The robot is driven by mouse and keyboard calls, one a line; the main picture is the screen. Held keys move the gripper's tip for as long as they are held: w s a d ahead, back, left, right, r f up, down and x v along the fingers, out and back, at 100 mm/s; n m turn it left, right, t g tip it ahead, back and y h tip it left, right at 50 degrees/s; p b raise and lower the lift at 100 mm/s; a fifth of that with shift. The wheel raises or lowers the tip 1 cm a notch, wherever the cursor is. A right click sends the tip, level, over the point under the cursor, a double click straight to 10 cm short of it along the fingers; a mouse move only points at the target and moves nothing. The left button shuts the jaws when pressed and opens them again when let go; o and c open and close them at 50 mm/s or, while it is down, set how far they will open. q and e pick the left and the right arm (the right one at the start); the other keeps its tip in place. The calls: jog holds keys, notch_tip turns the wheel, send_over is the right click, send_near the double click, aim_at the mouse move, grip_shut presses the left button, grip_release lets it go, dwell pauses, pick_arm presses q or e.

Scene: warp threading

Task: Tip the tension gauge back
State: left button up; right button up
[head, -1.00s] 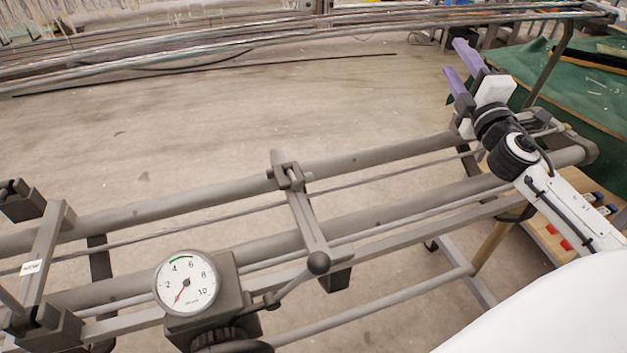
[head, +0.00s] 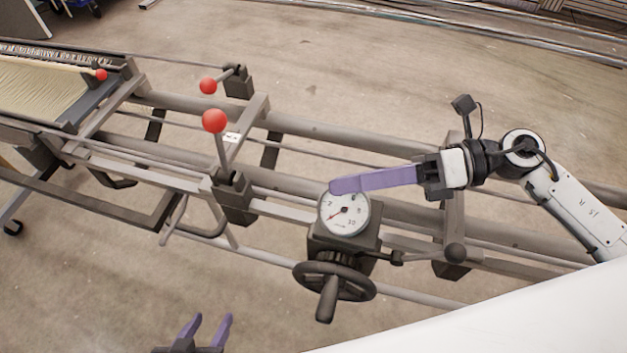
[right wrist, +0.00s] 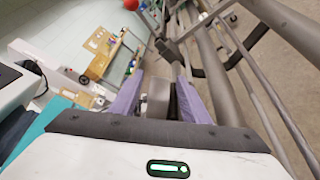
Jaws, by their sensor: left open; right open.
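The tension gauge has a round white dial (head: 345,215) with a red needle pointing to the lower left. It sits on a dark grey housing (head: 362,240) on the frame's rail. In the head view my right gripper (head: 334,187) comes in from the right, its purple fingers across the dial's top edge, hiding part of it. In the right wrist view its two fingers (right wrist: 158,80) are apart, with a grey block (right wrist: 157,100) between or beyond them. I cannot tell whether they touch the gauge. My left gripper (head: 207,325) is open and empty at the bottom edge.
A black handwheel (head: 333,281) sits below the gauge. Levers with red balls (head: 214,121) stand to the left. Long grey rails (head: 390,135) run across; bare floor lies around the frame.

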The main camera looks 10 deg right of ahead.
jog(key=shift+p+x, duration=0.5)
jog(key=shift+x, duration=2.3)
jog(key=c, duration=1.1)
jog(key=shift+o, duration=0.2)
jog(key=shift+w+d+m+g+y, duration=0.15)
jog(key=shift+w+m+g+y, duration=0.15)
jog(key=shift+m, duration=0.5)
jog(key=o, duration=1.1)
jog(key=shift+c, duration=0.2)
jog(key=shift+d+b, duration=0.1)
jog(key=shift+b, duration=0.2)
